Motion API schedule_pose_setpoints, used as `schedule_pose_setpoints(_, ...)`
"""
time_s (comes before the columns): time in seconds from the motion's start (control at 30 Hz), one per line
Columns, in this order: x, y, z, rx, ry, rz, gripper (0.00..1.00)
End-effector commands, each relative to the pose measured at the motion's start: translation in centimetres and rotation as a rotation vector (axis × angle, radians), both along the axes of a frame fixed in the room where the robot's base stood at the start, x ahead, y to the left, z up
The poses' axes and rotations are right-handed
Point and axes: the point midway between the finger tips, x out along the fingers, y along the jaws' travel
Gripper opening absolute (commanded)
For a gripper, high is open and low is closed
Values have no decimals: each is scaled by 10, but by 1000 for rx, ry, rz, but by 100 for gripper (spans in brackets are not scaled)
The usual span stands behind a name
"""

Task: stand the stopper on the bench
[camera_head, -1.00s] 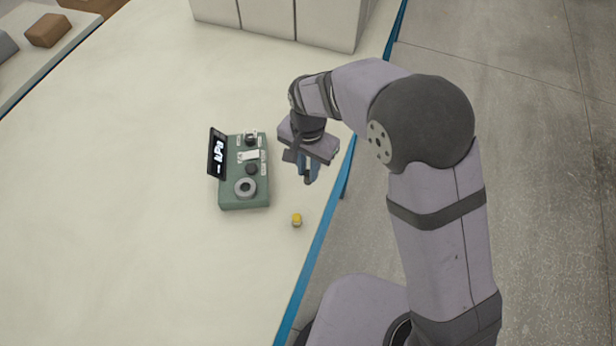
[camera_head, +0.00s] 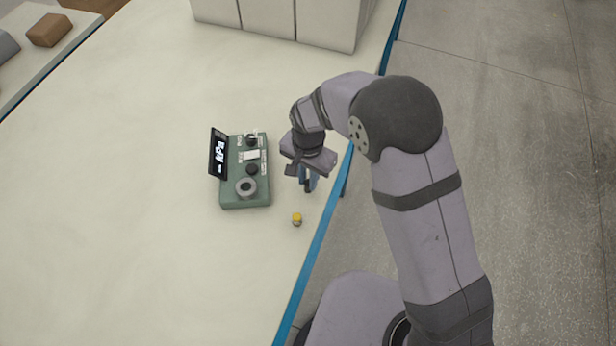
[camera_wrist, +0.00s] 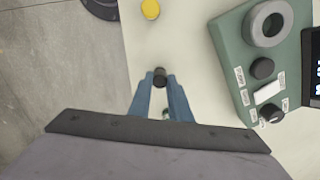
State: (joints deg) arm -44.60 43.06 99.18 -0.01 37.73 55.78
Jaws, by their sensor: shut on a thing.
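My gripper (camera_head: 308,184) is above the bench (camera_head: 150,240), to the right of the green device and up-picture of a small yellow-topped piece. In the wrist view, the blue fingers of my gripper (camera_wrist: 160,88) are shut on a small dark round piece, which I take for the stopper (camera_wrist: 160,77). It sits between the fingertips, with its dark end showing. A small pale part shows farther back between the fingers. In the head view the stopper is mostly hidden by the fingers. I cannot tell its gap above the bench.
The green device (camera_head: 231,198) has a grey ring (camera_head: 246,188), knobs and a raised kPa display (camera_head: 218,155). The yellow-topped piece (camera_head: 297,219) stands near the blue bench edge (camera_head: 317,248). White boxes (camera_head: 268,18) are at the back. The bench left of the device is clear.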

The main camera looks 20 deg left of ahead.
Motion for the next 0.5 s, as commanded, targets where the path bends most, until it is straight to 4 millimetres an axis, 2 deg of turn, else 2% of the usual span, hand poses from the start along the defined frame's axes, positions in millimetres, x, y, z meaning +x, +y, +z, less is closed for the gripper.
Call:
schedule_pose_setpoints(0.1,0,0,-4,0,0,0,0)
schedule_pose_setpoints(0.13,0,0,-3,0,0,0,24)
schedule_pose_setpoints(0.2,0,0,-3,0,0,0,36)
schedule_pose_setpoints(0.5,0,0,-1,0,0,0,36)
